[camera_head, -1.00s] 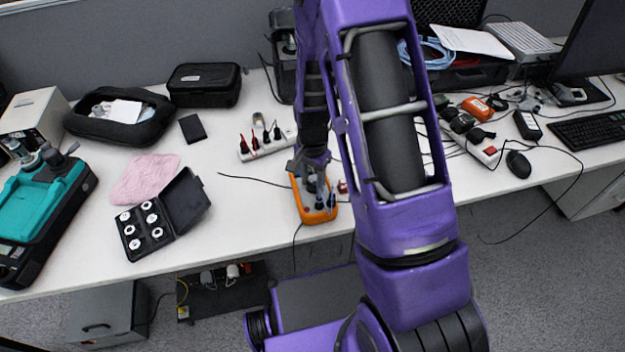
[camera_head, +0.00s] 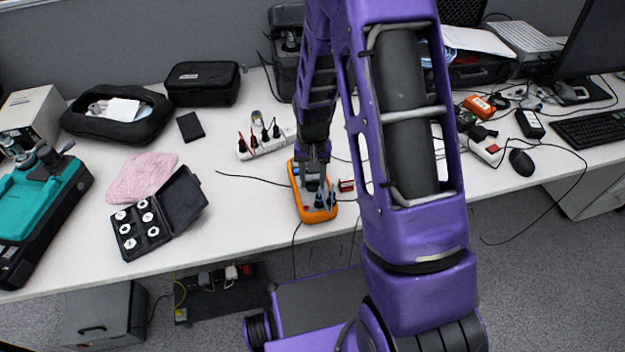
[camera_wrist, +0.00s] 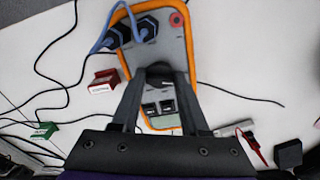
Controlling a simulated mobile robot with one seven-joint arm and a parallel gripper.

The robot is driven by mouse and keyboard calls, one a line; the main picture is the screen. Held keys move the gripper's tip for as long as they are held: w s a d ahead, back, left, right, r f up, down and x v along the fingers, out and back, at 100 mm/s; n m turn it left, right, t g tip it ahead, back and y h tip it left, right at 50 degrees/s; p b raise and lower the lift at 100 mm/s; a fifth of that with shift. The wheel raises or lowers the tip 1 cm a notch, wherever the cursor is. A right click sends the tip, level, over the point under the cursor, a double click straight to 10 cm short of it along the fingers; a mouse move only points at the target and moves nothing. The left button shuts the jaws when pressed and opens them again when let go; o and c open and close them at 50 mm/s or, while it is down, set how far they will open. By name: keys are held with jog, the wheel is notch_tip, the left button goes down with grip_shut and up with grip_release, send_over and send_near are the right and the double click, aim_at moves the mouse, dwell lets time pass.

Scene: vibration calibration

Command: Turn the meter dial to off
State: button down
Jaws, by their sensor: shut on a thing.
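The meter (camera_head: 318,213) has an orange rim and a grey face and lies on the white table near its front edge. In the wrist view the meter (camera_wrist: 182,52) shows dark blue plugs with blue leads at one end and a red socket beside them. The black dial (camera_wrist: 160,71) sits mid-face, between my fingertips. My gripper (camera_wrist: 158,78) is shut on the dial; it also shows over the meter in the head view (camera_head: 317,186). The dial's pointer and markings are too small or hidden to read.
A small red block (camera_head: 346,185) lies right of the meter. A white power strip (camera_head: 262,146) with plugs is behind it. An open black case of weights (camera_head: 140,228) and a pink cloth (camera_head: 141,176) lie to the left. Black cables run around the meter.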

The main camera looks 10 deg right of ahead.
aim_at(313, 181)
jog(key=shift+n, duration=0.7)
jog(key=shift+c, duration=2.1)
grip_release()
jog(key=shift+r, duration=0.1)
notch_tip(313, 181, up, 17)
jog(key=p, duration=0.1)
jog(key=shift+r+p, duration=0.15)
jog(key=shift+p, duration=0.15)
